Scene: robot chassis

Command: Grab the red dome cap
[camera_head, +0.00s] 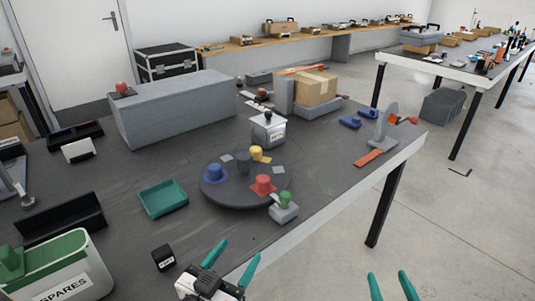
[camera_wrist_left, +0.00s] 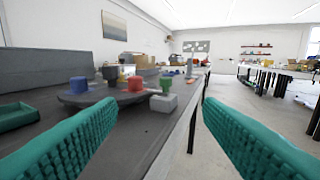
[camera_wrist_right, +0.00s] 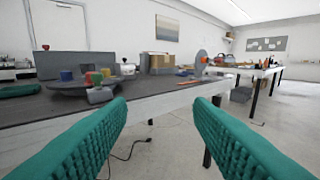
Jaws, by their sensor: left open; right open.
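The red dome cap (camera_head: 263,185) sits on a dark round turntable (camera_head: 232,199) on the table. It also shows in the left wrist view (camera_wrist_left: 135,85). A blue cap (camera_head: 214,173), a yellow cap (camera_head: 257,153) and a dark grey cap (camera_head: 243,162) share the turntable. A green cap (camera_head: 285,198) sits on a small grey block (camera_head: 284,213) beside it, close to the red one. My left gripper (camera_head: 231,258) is open and empty, at the table's front edge, short of the turntable. My right gripper (camera_head: 390,287) is open and empty, off the table's edge over the floor.
A teal tray (camera_head: 163,198) lies left of the turntable. A small black box (camera_head: 163,258) and a SPARES bin (camera_head: 62,277) stand at the front left. A white-fronted device (camera_head: 268,130) stands behind the turntable. Bare table lies between tray and turntable.

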